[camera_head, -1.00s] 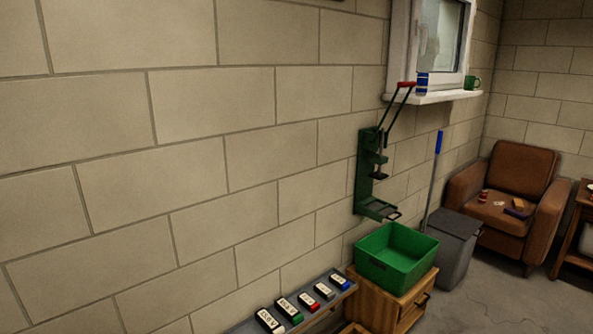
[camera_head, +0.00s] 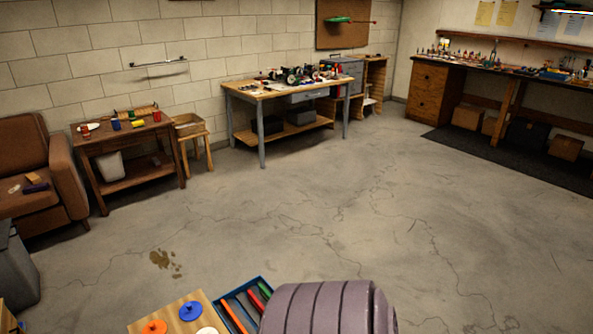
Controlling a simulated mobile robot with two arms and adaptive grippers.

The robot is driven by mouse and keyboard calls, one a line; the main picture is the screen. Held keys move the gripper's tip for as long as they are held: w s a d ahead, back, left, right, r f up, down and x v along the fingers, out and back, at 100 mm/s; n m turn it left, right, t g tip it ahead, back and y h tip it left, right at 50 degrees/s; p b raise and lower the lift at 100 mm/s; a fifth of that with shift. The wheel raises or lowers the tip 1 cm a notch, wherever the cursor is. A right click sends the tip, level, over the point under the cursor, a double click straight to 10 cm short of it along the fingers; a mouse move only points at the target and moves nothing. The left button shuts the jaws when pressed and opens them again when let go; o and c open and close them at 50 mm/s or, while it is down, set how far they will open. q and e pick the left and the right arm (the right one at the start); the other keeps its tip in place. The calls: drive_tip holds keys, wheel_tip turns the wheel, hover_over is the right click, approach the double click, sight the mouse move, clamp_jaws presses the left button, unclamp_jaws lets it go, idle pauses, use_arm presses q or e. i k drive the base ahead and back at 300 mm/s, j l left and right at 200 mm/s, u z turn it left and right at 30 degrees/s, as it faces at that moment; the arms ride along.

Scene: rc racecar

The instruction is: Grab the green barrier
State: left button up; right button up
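No thing that I can surely name as the green barrier shows. A blue tray (camera_head: 228,293) at the bottom of the head view holds long bars: an orange bar (camera_head: 233,316), a red bar (camera_head: 256,301) and a green bar (camera_head: 265,289). Something close to the camera hides part of the tray. I cannot tell whether the green bar is the barrier. A green object (camera_head: 340,19) also hangs on the brown pegboard (camera_head: 342,38) at the back wall. Neither of my grippers is in view.
A wooden surface (camera_head: 177,318) with coloured discs lies beside the tray. At the back stand a brown armchair (camera_head: 30,185), a side table (camera_head: 130,187), a stool (camera_head: 196,143), a workbench (camera_head: 245,93) and a long bench (camera_head: 440,85). The middle floor is clear.

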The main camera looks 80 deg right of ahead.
sight(262, 290)
drive_tip(key=z, duration=2.3)
